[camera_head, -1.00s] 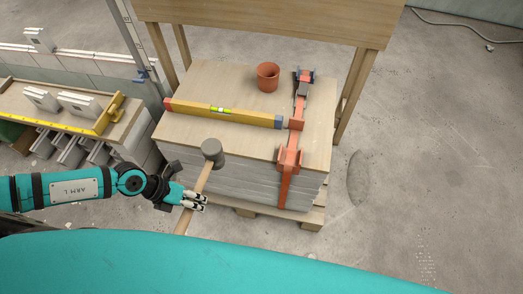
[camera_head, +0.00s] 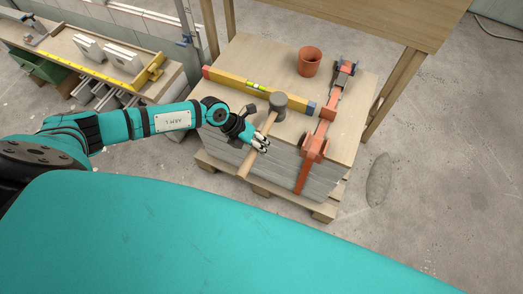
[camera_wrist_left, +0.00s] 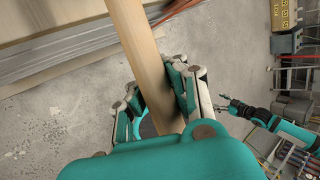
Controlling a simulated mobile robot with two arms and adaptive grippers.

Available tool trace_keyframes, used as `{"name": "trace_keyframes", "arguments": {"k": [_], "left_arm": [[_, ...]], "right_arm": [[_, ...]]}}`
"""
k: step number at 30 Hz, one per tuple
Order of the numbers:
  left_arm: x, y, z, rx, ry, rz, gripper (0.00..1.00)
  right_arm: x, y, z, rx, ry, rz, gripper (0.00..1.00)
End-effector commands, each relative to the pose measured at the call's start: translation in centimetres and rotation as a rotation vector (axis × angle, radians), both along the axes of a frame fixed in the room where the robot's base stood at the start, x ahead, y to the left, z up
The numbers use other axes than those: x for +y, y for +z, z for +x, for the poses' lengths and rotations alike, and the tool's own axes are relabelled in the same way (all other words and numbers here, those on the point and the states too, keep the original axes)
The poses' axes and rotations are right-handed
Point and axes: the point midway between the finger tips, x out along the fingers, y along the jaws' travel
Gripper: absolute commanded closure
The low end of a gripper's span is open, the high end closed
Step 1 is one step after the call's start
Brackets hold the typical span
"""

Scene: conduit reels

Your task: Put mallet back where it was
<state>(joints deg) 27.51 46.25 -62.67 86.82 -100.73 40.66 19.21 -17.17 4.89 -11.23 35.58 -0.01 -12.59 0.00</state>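The mallet has a dark grey head (camera_head: 278,101) and a pale wooden handle (camera_head: 246,164). My left gripper (camera_head: 261,144) is shut on the handle, below the head. In the head view the mallet's head overlaps the wooden board top (camera_head: 347,132) of the pallet stack, near the yellow level (camera_head: 234,87); its height above the board is hard to tell. In the left wrist view the handle (camera_wrist_left: 137,45) runs between the fingers of the left gripper (camera_wrist_left: 160,95). My right gripper (camera_wrist_left: 226,104) shows small in the left wrist view, its fingers apart and empty.
On the board top also lie an orange clamp-like tool (camera_head: 322,130) and a terracotta pot (camera_head: 310,61). A wooden table (camera_head: 375,22) stands behind. A workbench with a yellow rule (camera_head: 75,69) is at the left. Concrete floor (camera_head: 440,150) at the right is clear.

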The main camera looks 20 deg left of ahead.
Motion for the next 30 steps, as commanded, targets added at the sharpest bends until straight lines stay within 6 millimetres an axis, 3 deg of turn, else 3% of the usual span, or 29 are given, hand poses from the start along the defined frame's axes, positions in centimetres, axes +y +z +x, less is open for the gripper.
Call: {"name": "trace_keyframes", "arguments": {"k": [9,19,27,30], "left_arm": [[-0.1,-3.3,0.2,-0.002,0.001,-0.002,1.0],[-0.1,-3.6,0.2,-0.003,0.0,-0.002,1.0],[0.0,-3.7,0.1,0.001,0.001,0.0,0.67],[0.0,-3.6,0.1,0.001,0.001,0.0,0.67]], "right_arm": [[0.0,-0.3,-0.1,0.001,0.001,0.0,0.26],[0.8,-0.4,-0.1,0.002,0.002,0.01,0.26],[1.1,-0.4,-0.2,0.003,0.002,0.014,0.26],[1.1,-0.4,-0.2,0.003,0.003,0.012,0.26]]}}
